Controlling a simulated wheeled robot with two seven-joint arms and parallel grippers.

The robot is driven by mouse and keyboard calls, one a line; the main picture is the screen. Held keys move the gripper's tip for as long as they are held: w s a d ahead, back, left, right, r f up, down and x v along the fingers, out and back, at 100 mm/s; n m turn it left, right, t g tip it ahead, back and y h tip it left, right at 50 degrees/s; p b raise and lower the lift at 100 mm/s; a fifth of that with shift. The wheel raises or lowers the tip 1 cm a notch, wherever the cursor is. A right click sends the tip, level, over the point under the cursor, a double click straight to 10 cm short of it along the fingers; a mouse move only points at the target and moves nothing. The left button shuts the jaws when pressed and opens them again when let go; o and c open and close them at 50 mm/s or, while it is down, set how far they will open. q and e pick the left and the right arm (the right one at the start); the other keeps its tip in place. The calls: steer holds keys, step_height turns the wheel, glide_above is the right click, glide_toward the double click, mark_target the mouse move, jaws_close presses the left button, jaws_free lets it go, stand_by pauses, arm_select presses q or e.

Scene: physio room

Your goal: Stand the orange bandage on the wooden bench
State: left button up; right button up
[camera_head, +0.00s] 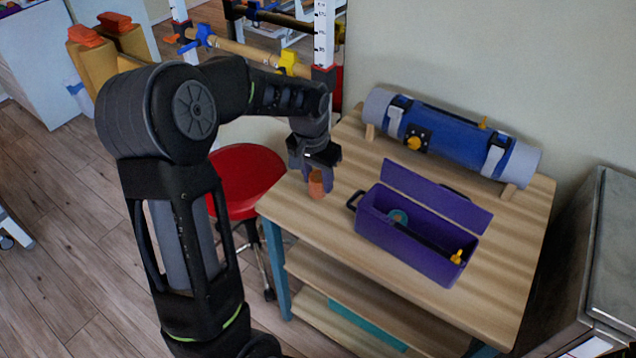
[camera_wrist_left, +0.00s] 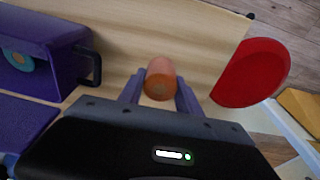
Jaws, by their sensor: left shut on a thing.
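The orange bandage (camera_head: 316,184) is a small roll between the fingers of my left gripper (camera_head: 317,178), near the left end of the wooden bench (camera_head: 464,298). My left gripper is shut on it. In the left wrist view the bandage (camera_wrist_left: 160,79) shows its round end between the two purple-grey fingers, with the bench top (camera_wrist_left: 200,35) behind it. The bandage looks upright in the head view. I cannot tell whether its base touches the bench top. My right gripper is not in view.
An open purple box (camera_head: 415,242) with a teal roll inside stands right of the gripper. A blue cylinder (camera_head: 450,137) lies along the bench's back. A red stool (camera_head: 243,180) stands left of the bench. Bare wood lies around the bandage.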

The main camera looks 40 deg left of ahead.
mark_target(313, 181)
arm_select(q)
steer(key=shift+f, duration=0.95)
steer(key=shift+f, duration=0.2)
steer(key=o, duration=1.3)
steer(key=shift+o, duration=0.2)
steer(key=shift+r, duration=0.1)
steer(key=r, duration=0.4)
steer(key=s+r, duration=0.1)
steer(key=r, duration=0.7)
steer(key=shift+s, duration=0.4)
